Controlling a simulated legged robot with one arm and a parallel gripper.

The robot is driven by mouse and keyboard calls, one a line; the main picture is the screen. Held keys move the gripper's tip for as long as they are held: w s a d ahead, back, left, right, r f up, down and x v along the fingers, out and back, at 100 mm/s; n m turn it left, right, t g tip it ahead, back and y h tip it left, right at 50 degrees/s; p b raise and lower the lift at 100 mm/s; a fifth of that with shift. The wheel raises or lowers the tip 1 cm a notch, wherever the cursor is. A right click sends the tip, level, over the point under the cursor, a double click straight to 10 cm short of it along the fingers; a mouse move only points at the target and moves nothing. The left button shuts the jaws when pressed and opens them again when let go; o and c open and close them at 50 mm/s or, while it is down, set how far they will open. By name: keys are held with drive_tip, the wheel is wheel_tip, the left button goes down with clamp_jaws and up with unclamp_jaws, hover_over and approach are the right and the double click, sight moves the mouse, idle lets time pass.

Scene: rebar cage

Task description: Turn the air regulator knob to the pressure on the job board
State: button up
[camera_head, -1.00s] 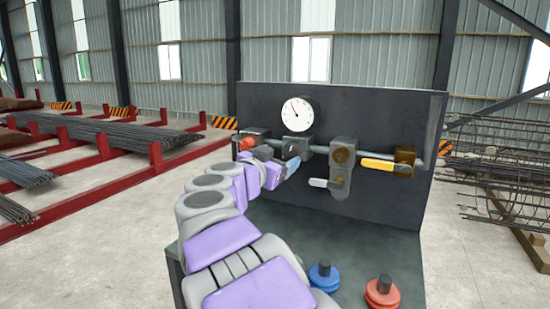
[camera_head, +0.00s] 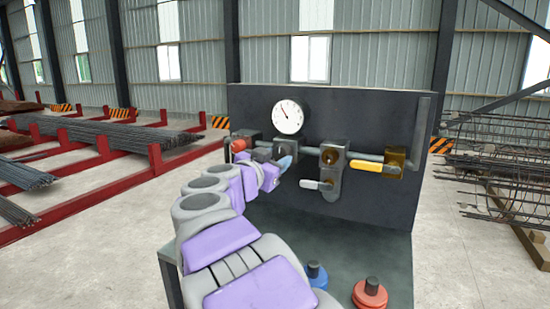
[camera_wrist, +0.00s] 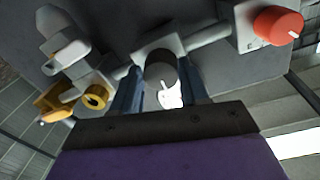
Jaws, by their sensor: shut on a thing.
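The regulator knob (camera_wrist: 160,70) is a dark cylinder between my gripper's two blue fingers in the wrist view. My gripper (camera_wrist: 161,80) is shut on it, one finger on each side. In the head view my gripper (camera_head: 285,163) is at the regulator body (camera_head: 262,150) on the pipe, and the knob is largely hidden. The round white pressure gauge (camera_head: 288,116) is above the pipe, its thin needle pointing up and left. Its numbers are too small to read. No job board with a readable pressure shows.
Right of the regulator are a grey-handled valve (camera_head: 318,185) and a yellow-handled valve (camera_head: 368,166). A red knob (camera_head: 238,145) is at left, also in the wrist view (camera_wrist: 278,26). Blue (camera_head: 316,275) and red (camera_head: 370,293) fittings stand on the bench (camera_head: 390,255).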

drive_tip(key=shift+a+r+m, duration=0.1)
drive_tip(key=shift+r+m, duration=0.05)
drive_tip(key=shift+m, duration=0.15)
drive_tip(key=o, duration=0.7)
drive_tip(key=shift+o, duration=1.3)
drive_tip(key=shift+s+a, duration=0.15)
drive_tip(key=shift+s, duration=0.1)
drive_tip(key=shift+o, duration=0.5)
drive_tip(key=shift+w, duration=0.2)
drive_tip(key=shift+s, duration=0.35)
drive_tip(key=b+v, duration=0.1)
drive_tip(key=v, duration=1.5)
drive_tip(key=shift+s+a+b, duration=0.25)
drive_tip(key=shift+a+b, duration=0.05)
drive_tip(key=shift+a, duration=0.1)
